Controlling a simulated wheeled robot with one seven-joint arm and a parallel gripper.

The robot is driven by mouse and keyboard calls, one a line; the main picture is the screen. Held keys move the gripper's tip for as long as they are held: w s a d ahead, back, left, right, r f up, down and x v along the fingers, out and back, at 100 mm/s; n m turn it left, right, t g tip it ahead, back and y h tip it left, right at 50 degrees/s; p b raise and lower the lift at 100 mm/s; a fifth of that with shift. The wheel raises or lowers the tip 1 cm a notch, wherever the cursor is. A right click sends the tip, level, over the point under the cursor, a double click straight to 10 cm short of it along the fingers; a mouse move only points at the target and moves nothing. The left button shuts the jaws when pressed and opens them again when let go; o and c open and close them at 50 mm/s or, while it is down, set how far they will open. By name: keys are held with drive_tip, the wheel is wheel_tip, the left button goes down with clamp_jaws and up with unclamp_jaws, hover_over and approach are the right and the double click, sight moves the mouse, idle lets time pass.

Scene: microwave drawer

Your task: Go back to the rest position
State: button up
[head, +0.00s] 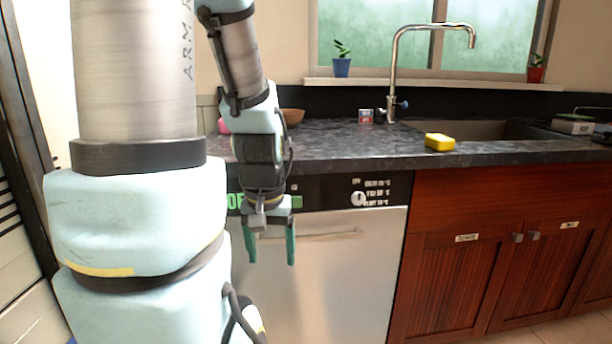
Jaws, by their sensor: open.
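My gripper (270,256) hangs pointing down in front of the steel appliance door (335,275), left of the middle of the head view. Its two green fingers are apart, and nothing shows between them. Behind the fingers is the door's bar handle (325,237); I cannot tell how far the fingers are from it. The door is closed under a black control panel (340,192). My arm hides the left part of the panel and door.
A dark counter (340,145) runs above the appliance. A yellow sponge (439,142) lies near its edge, before the sink (500,130) and tall faucet (393,70). Red-brown cabinets (490,260) stand at the right. A bowl (292,116) is partly hidden by my arm.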

wheel_tip(320, 180, up, 14)
drive_tip(key=p, duration=1.1)
drive_tip(key=shift+f, duration=0.25)
